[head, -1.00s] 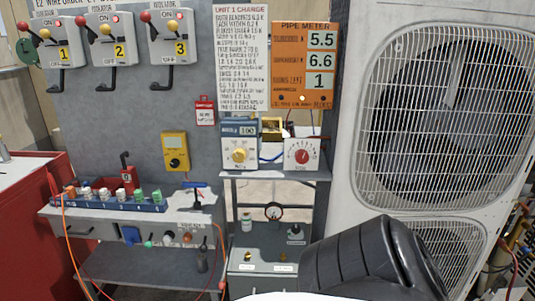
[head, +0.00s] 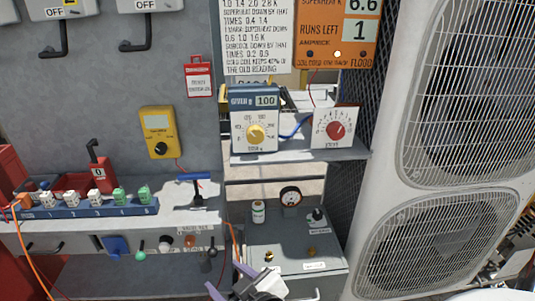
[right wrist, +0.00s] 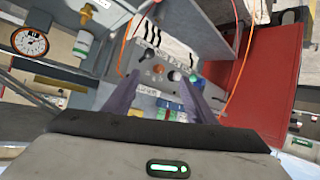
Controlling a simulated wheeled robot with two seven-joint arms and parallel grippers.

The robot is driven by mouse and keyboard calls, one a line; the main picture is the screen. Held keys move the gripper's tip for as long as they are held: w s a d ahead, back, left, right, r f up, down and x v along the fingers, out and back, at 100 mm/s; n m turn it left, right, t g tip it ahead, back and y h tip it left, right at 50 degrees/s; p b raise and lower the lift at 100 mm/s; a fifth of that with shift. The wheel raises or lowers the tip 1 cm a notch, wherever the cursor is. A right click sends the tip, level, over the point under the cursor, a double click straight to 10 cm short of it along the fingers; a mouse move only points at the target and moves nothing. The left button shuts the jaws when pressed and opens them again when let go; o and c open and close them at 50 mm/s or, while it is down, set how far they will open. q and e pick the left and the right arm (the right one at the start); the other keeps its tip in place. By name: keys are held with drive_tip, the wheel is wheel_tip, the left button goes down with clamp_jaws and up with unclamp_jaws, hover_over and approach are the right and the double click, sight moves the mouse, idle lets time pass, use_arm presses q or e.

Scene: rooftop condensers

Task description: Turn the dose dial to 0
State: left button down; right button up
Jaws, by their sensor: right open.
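The dose dial is a yellow knob (head: 256,134) on a white panel with a printed scale. It is on a blue-topped box (head: 255,101) on the small shelf, with a window reading "GIVEN g 100". The knob's exact setting is too small to read. My right gripper (head: 226,278) is at the bottom of the head view, well below the dial and not touching it. Its two purple fingers stand apart and empty in the right wrist view (right wrist: 162,95). The dose dial is not seen there. My left gripper is not in view.
A second box with a red knob (head: 336,131) stands right of the dose box on the shelf (head: 300,153). A grey cabinet (head: 290,240) with a gauge and small bottle is below. The condenser (head: 450,110) stands close on the right, the workbench (head: 190,215) on the left.

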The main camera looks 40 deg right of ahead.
drive_tip(key=w+d+r+m+t+h+b, duration=0.2)
drive_tip(key=r, duration=0.5)
drive_tip(key=w+d+r+m+t+h+b, duration=0.1)
drive_tip(key=w+d+r+h+b, duration=0.15)
drive_tip(key=r, duration=0.45)
drive_tip(key=m+h+b, duration=0.1)
drive_tip(key=m+h, duration=0.4)
drive_tip(key=m, duration=0.1)
approach(256, 138)
drive_tip(key=x, duration=0.8)
drive_tip(key=shift+c, duration=0.5)
drive_tip(key=shift+n, duration=0.3)
drive_tip(key=c, duration=1)
drive_tip(key=shift+o, duration=0.3)
drive_tip(key=shift+p, duration=0.3)
